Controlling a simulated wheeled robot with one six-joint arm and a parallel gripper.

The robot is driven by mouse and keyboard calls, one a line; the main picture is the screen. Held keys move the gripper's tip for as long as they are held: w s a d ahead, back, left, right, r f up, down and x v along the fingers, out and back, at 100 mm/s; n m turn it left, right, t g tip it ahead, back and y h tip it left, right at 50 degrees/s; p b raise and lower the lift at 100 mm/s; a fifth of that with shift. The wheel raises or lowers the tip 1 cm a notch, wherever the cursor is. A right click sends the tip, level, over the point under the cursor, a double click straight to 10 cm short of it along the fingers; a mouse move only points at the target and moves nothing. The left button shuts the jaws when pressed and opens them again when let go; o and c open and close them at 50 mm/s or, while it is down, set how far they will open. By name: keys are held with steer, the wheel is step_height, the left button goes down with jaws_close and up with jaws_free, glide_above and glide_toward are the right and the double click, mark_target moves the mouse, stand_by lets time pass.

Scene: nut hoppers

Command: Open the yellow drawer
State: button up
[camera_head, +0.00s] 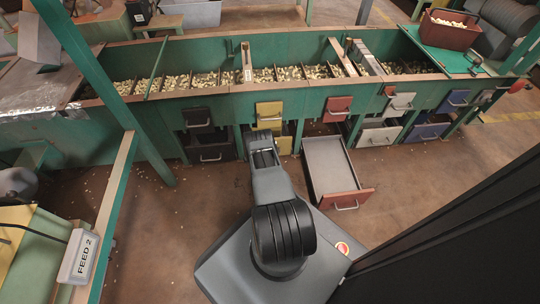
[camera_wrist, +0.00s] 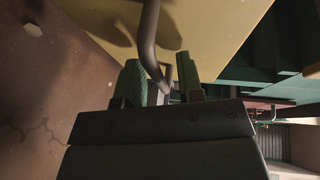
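Two yellow drawer fronts show in the head view, an upper one (camera_head: 269,108) and a lower one (camera_head: 285,145) partly hidden by my arm. Both look shut. In the wrist view a yellow drawer front (camera_wrist: 215,30) fills the top, with a dark bar handle (camera_wrist: 148,38) standing out from it. My gripper (camera_wrist: 162,78) has its green-padded fingers on either side of the handle bar, with a gap showing between them, so it looks open around it. In the head view the fingertips are hidden behind my arm; I cannot tell which yellow drawer is at them.
A red-fronted drawer (camera_head: 345,198) is pulled far out, just right of my arm. Black drawers (camera_head: 211,153) are on the left; white (camera_head: 378,135) and blue (camera_head: 428,131) drawers are on the right. The green hopper bench holds nuts. Brown floor is clear left of my base.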

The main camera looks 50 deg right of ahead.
jaws_close()
stand_by(0.3)
